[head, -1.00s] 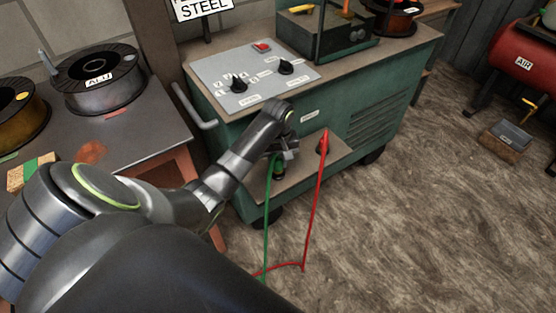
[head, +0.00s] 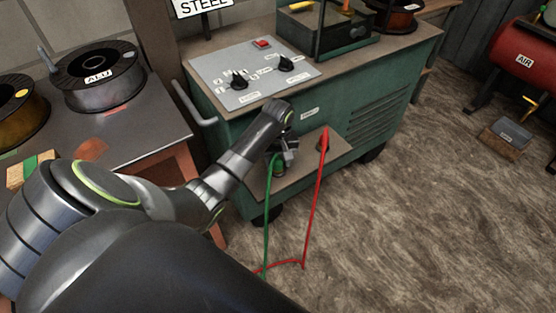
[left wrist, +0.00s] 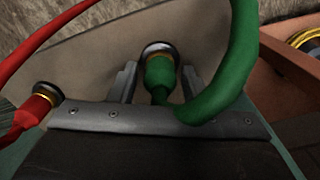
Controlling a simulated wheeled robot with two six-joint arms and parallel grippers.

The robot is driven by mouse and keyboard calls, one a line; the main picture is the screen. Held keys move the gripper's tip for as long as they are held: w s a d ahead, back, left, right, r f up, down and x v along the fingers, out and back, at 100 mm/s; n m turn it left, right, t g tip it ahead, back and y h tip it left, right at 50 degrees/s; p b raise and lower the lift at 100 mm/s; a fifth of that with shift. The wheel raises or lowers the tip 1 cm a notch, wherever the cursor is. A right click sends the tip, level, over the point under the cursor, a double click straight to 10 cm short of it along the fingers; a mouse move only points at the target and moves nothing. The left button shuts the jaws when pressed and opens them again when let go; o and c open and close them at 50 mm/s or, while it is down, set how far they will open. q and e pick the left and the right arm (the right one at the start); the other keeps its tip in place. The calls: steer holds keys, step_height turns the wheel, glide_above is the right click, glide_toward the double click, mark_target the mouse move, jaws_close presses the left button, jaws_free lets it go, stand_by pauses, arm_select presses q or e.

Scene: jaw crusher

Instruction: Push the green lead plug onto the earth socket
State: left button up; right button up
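The green lead plug (head: 279,169) is at the shelf on the front of the green cabinet. In the left wrist view the plug (left wrist: 159,76) points into the dark, metal-rimmed earth socket (left wrist: 157,48) and seems to meet it; how deep it sits I cannot tell. My left gripper (head: 287,155) is just above the plug. Its two fingers (left wrist: 158,83) stand either side of the plug with gaps showing, so it is open. The green cable (left wrist: 236,60) loops past the right finger. My right gripper is not in view.
A red plug (head: 323,142) sits on the same shelf (head: 305,165) to the right, its red cable hanging to the floor. The control panel (head: 250,75) is above. A bench with wire spools (head: 100,78) stands at the left. The floor at right is mostly clear.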

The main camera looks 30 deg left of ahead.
arm_select(q)
steer(key=shift+o, duration=0.6)
step_height(320, 180, up, 17)
steer(key=p, duration=0.9)
steer(key=shift+r, duration=0.2)
